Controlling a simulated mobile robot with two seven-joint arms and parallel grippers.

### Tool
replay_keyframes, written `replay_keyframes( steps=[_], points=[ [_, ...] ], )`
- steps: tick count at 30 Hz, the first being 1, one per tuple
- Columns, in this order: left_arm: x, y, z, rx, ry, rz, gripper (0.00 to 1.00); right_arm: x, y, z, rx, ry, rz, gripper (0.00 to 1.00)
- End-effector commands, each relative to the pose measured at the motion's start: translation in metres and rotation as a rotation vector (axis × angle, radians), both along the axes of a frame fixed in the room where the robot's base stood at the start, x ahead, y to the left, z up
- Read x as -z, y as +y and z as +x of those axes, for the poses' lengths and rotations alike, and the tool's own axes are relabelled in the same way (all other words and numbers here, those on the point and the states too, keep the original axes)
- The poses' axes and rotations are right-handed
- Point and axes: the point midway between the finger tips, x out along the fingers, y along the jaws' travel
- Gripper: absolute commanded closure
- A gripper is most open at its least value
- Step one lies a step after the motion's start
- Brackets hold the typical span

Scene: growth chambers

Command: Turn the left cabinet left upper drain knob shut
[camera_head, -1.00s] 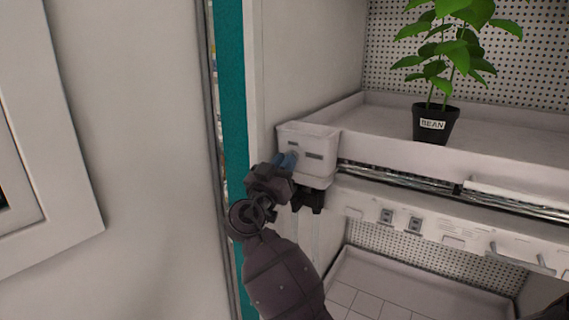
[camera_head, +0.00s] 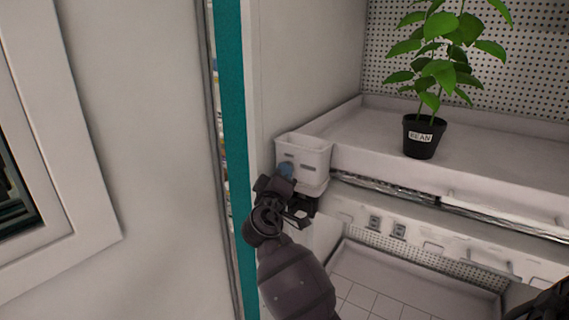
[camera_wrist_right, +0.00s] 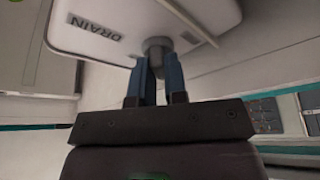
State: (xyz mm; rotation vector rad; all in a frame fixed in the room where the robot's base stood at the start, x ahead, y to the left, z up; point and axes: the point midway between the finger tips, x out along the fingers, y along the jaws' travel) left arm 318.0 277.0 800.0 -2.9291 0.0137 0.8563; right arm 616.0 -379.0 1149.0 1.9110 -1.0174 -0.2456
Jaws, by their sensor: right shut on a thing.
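The drain box (camera_head: 308,165) is a small white open-topped container on the front left corner of the upper shelf. In the right wrist view its panel (camera_wrist_right: 115,22) carries the label DRAIN. The drain knob (camera_wrist_right: 157,46) is a small grey knob on this panel. My right gripper (camera_wrist_right: 160,78) has its blue fingers on either side of the knob and is shut on it. In the head view the right gripper (camera_head: 286,171) is at the box front, and the knob is hidden behind the fingers. My left gripper is not in view.
A potted bean plant (camera_head: 424,137) stands on the upper shelf (camera_head: 480,155). The lower compartment has a tiled floor (camera_head: 365,298). A teal door edge (camera_head: 236,150) runs close to the left of my right arm. A framed window (camera_head: 75,225) is at far left.

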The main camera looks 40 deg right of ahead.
Motion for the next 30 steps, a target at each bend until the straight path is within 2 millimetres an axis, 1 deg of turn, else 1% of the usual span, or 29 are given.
replay_keyframes(
  steps=[1, 6, 9, 12, 21, 30],
  points=[
    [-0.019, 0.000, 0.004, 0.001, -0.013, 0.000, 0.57, -0.011, -0.001, 0.000, 0.000, 0.034, -0.018, 1.00],
    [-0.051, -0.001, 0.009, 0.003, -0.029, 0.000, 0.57, -0.011, -0.001, 0.000, -0.001, 0.183, -0.080, 1.00],
    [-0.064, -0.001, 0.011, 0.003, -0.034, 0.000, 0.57, -0.009, -0.001, 0.000, 0.000, 0.267, -0.114, 1.00],
    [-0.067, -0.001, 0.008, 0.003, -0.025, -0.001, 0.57, -0.008, 0.000, 0.000, -0.001, 0.342, -0.146, 1.00],
    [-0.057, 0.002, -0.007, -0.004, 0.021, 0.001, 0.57, -0.007, 0.000, 0.000, 0.000, 0.513, -0.219, 1.00],
    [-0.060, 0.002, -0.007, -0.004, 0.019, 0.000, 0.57, -0.006, 0.000, 0.000, 0.001, 0.588, -0.251, 1.00]
  ],
)
